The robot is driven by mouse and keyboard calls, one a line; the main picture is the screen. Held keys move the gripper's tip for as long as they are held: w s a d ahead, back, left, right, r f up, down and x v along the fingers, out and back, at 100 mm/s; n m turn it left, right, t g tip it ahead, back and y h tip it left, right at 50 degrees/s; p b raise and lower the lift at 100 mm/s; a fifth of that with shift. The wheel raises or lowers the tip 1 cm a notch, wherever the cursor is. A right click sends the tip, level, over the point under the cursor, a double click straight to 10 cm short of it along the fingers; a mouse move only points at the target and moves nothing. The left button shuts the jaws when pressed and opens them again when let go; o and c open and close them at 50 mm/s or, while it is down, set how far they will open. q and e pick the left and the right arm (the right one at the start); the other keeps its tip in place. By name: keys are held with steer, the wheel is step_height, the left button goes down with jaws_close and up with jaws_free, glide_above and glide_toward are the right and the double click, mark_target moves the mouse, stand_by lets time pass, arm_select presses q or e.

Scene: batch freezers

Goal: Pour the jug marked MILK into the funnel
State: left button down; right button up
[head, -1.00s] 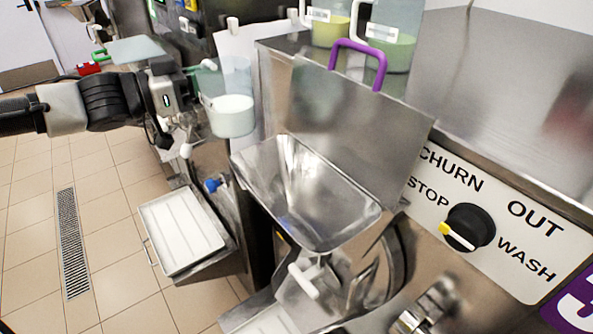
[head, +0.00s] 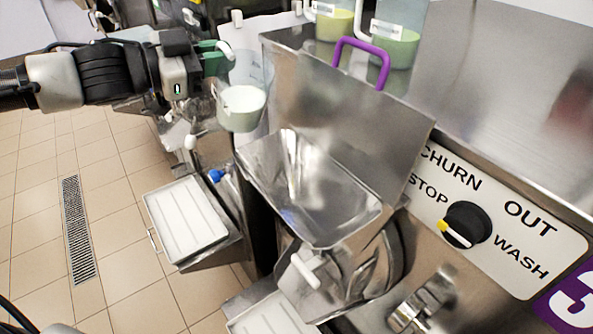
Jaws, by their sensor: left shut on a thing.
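A clear jug (head: 243,108) with white liquid in its lower part hangs in the air at upper centre-left. No readable MILK label shows on it. My left gripper (head: 216,58) is shut on the jug's handle side, and its fingers partly hide the handle. The jug looks close to upright, and nothing pours from it. The steel funnel (head: 312,205) is below and right of the jug, apart from it. Its inside looks empty, and its lid (head: 345,115) with a purple handle (head: 362,47) stands raised behind it. My right gripper is out of view.
Two jugs with yellowish (head: 335,24) and green (head: 397,48) contents stand on the machine top. A CHURN/STOP/OUT/WASH knob (head: 468,225) is at the right. A white tray (head: 186,222) sits low at the left, beside free tiled floor. The raised lid bounds the funnel's back.

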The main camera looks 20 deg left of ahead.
mark_target(230, 55)
arm_select(q)
steer(key=shift+s+d+r+m+b, duration=0.2)
steer(key=shift+s+d+r+m, duration=0.15)
steer(key=shift+s+d+m, duration=0.25)
steer(key=shift+s+d+r+m+b, duration=0.15)
steer(key=shift+s+d+r+m, duration=0.2)
steer(key=shift+d+m, duration=0.25)
steer(key=shift+s+d+r+m+y, duration=0.1)
steer(key=shift+s+d+m+y, duration=0.2)
steer(key=shift+d+m, duration=0.25)
steer(key=shift+s+d+r+m+y, duration=0.1)
steer(key=shift+s+d+m+y, duration=0.15)
steer(key=shift+m, duration=0.5)
steer(key=shift+d+m+y, duration=0.2)
steer(key=shift+m+y, duration=0.05)
steer(key=shift+m, duration=0.05)
steer(key=shift+s+d+m, duration=0.4)
steer(key=shift+d+m, duration=0.15)
steer(key=shift+m, duration=0.15)
steer(key=shift+s+d+f+b, duration=0.1)
steer(key=shift+d+b, duration=0.1)
steer(key=shift+b, duration=0.15)
steer(key=shift+s+d+m, duration=0.1)
steer(key=shift+d+m, duration=0.1)
steer(key=shift+m, duration=0.1)
steer(key=shift+s+d, duration=0.25)
steer(key=shift+d, duration=0.15)
steer(key=shift+s+d+f+m+y+b, duration=0.2)
steer(key=shift+s+d+m+y+b, duration=0.2)
steer(key=shift+s+d+m+b, duration=0.3)
